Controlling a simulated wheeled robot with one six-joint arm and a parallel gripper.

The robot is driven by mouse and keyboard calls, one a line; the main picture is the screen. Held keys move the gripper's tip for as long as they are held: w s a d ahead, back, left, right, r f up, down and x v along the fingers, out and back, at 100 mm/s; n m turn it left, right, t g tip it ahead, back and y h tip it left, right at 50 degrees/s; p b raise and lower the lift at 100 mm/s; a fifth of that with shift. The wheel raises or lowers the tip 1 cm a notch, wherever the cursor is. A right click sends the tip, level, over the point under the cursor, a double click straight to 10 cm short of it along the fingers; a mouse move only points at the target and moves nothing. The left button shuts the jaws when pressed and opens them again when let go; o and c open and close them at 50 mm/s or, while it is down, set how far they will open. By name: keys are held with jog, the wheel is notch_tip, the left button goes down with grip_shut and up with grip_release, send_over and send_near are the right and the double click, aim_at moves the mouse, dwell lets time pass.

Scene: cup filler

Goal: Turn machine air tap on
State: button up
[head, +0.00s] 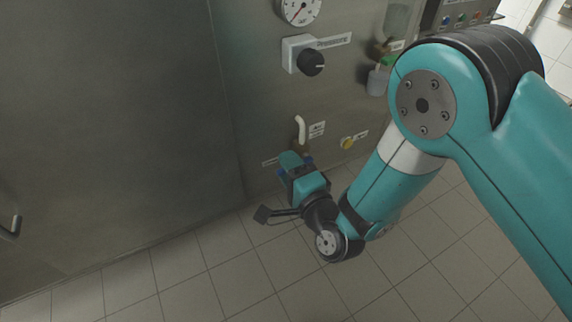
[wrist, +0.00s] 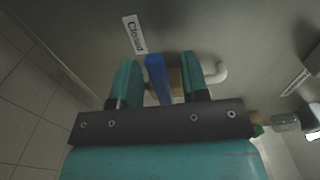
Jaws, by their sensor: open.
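The air tap has a blue lever handle (wrist: 157,78), seen upright in the wrist view beside a label reading "Closed" (wrist: 134,34). My gripper (wrist: 160,72) is open, with one teal finger on each side of the blue handle and a gap visible on both sides. In the head view my gripper (head: 294,162) is low against the metal machine front and hides most of the tap. A small bit of the blue handle (head: 281,174) shows at its left. The white bent pipe (head: 300,130) of the tap rises just above; it also shows in the wrist view (wrist: 216,73).
Above are a black pressure knob (head: 311,62) and a round gauge (head: 299,10). A plain metal panel (head: 110,120) is at the left, and the tiled floor (head: 230,265) below is clear.

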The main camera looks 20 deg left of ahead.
jog(key=shift+s+a, duration=0.1)
grip_shut()
